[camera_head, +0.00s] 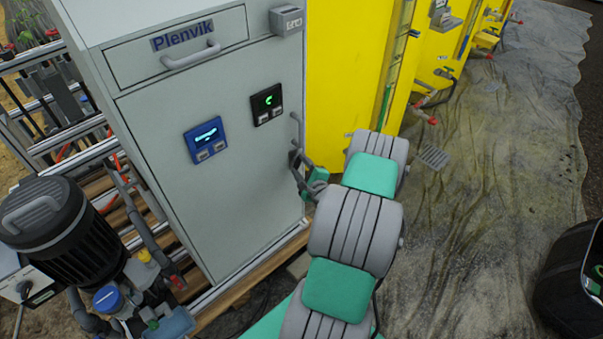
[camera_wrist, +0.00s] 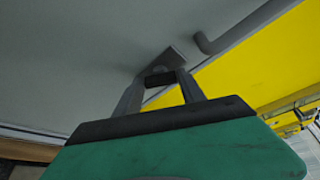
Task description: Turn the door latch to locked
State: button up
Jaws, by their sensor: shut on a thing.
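The grey cabinet door (camera_head: 222,205) is closed flush in its frame, and its pale surface fills the upper left of the wrist view. The door latch (camera_wrist: 167,58) is a small grey piece near the door's right edge. My gripper (camera_wrist: 160,79) is shut on the latch, with a finger on either side of it. In the head view my gripper (camera_head: 302,172) is at the door's right edge, below the upright bar handle (camera_head: 297,130). The fingers and my arm partly hide the latch, so its exact angle is hard to tell.
A drawer (camera_head: 178,53) marked Plenvik sits above the door. A blue display (camera_head: 206,139) and a black display (camera_head: 267,104) are on the door. Yellow tanks (camera_head: 345,75) stand close on the right. A black pump (camera_head: 45,225) stands at left.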

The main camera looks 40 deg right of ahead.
jog(key=n+b, duration=0.2)
jog(key=b, duration=0.2)
jog(key=f+n+t+h+b, duration=0.1)
jog(key=n+b, duration=0.1)
jog(key=b, duration=0.2)
jog(key=shift+a+f, duration=0.1)
jog(key=shift+f, duration=0.1)
jog(key=shift+r+n+t+h+b, duration=0.1)
jog(key=shift+n+t+h+b, duration=0.35)
jog(key=shift+b, duration=0.75)
jog(key=shift+r+n, duration=0.1)
jog(key=shift+n, duration=0.25)
jog(key=o, duration=1.4)
jog(key=shift+c, duration=0.2)
